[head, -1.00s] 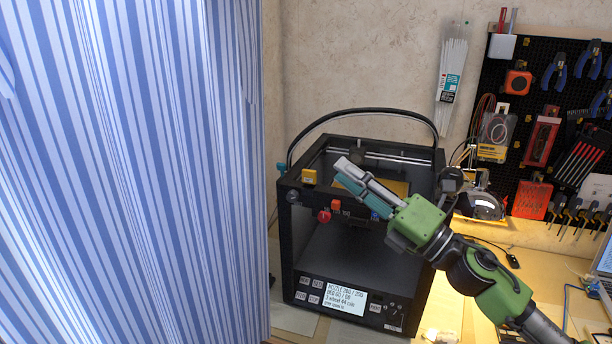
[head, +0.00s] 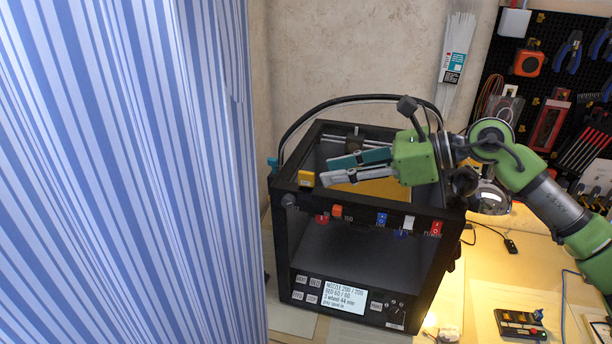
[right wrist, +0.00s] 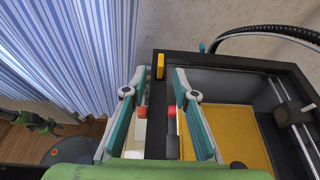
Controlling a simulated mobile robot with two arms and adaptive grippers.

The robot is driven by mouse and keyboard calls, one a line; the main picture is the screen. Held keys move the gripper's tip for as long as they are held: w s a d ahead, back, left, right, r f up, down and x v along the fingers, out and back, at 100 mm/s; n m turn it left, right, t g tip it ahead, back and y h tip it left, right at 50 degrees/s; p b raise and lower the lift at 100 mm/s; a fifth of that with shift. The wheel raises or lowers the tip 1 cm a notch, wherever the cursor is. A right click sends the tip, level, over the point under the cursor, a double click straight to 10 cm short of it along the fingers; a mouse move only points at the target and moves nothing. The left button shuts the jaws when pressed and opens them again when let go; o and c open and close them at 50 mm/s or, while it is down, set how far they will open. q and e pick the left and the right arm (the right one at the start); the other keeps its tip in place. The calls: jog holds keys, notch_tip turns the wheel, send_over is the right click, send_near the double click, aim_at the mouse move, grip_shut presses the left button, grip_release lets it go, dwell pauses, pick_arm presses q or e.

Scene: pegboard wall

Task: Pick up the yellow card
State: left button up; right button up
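A small yellow card (head: 306,178) stands upright on the top left front corner of the black printer's frame (head: 368,217). It also shows in the right wrist view (right wrist: 160,66), edge-on between the fingertips. My right gripper (head: 325,171) is open above the printer top, its fingers pointing left toward the card. In the right wrist view its two teal and grey fingers (right wrist: 159,74) are spread, one on each side of the card in the picture. I see no contact with the card. My left gripper seems to show small at the lower left of the right wrist view (right wrist: 36,122).
A larger yellow plate (head: 372,190) lies inside the printer's open top. A striped blue curtain (head: 130,170) hangs close on the left. Tools hang on the pegboard at right.

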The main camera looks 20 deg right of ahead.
aim_at(306, 185)
jog(key=shift+w+a+f, duration=0.15)
jog(key=shift+w+a, duration=0.25)
jog(key=shift+a, duration=0.15)
jog(key=shift+w+a+f+p, duration=0.3)
jog(key=p+x, duration=0.3)
jog(key=x, duration=0.1)
jog(key=shift+w+a+f, duration=0.1)
jog(key=shift+a+f, duration=0.05)
jog(key=shift+a, duration=0.05)
jog(key=shift+w+a+f, duration=0.15)
jog(key=shift+f, duration=0.1)
pick_arm(q)
jog(key=r, duration=0.2)
jog(key=w+r, duration=0.1)
jog(key=r, duration=0.1)
jog(key=shift+r, duration=0.3)
pick_arm(e)
grip_shut()
